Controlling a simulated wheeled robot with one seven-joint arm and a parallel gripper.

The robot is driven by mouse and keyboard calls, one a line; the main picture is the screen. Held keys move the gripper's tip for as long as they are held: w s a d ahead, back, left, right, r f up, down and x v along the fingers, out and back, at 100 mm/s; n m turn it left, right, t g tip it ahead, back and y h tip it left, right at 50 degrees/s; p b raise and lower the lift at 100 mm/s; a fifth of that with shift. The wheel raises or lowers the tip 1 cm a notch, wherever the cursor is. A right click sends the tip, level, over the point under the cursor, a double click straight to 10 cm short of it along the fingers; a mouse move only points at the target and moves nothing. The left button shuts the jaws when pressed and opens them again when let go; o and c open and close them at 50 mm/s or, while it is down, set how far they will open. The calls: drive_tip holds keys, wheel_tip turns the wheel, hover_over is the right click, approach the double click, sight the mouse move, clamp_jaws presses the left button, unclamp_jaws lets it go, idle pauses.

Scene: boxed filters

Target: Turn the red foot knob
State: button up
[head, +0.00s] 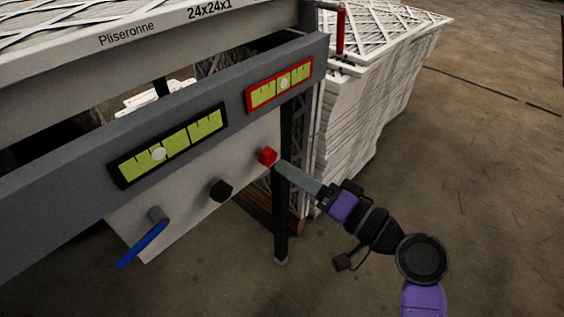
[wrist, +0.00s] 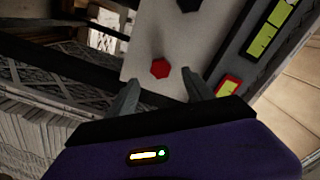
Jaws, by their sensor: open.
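The red foot knob (head: 267,156) is a small red hexagonal knob on the white panel (head: 180,190), below the red-framed level gauge (head: 279,84). In the wrist view the red knob (wrist: 160,68) shows ahead of my gripper (wrist: 158,84), roughly between the two grey fingertips. My gripper (head: 279,165) points at the knob from the lower right in the head view. It is open and nothing is between its fingers. The fingertips look close to the knob; I cannot tell whether they touch it.
A black knob (head: 221,190) and a blue lever (head: 142,244) are on the same panel, left of the red knob. A black-framed gauge (head: 168,146) is above them. A dark leg (head: 281,220) stands below my gripper. Stacked filters (head: 365,105) stand behind; floor at right is clear.

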drive_tip(key=shift+v, duration=1.2)
